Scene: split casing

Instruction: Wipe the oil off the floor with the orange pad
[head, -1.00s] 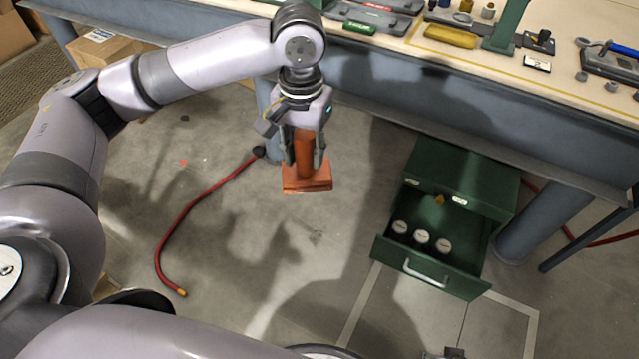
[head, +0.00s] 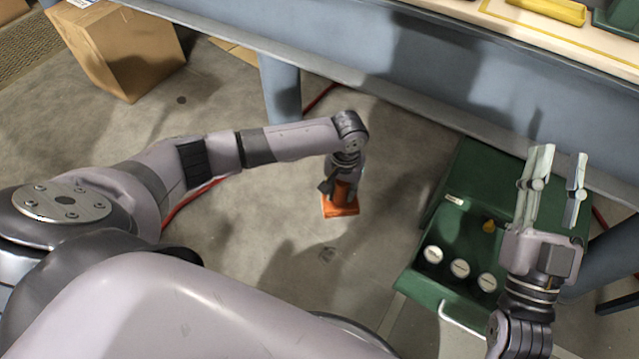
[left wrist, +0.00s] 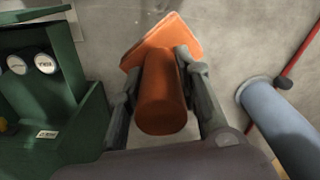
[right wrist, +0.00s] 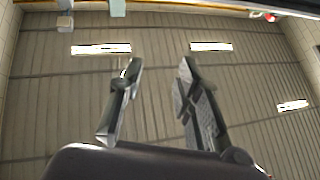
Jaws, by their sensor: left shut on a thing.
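The orange pad (head: 340,208) has a flat square base and a thick upright handle. My left gripper (head: 343,190) is shut on the handle, with its fingers on either side. The left wrist view shows the handle (left wrist: 162,95) between the fingers and the base (left wrist: 185,35) beyond. The pad is low over the grey floor; I cannot tell if it touches. A small dark mark (head: 327,254) lies on the floor just in front of the pad; I cannot tell if it is oil. My right gripper (head: 562,158) is open, empty and raised, pointing at the ceiling lights in its wrist view.
A red hose (head: 185,203) lies partly behind my left arm. A cardboard box (head: 130,55) is back left.

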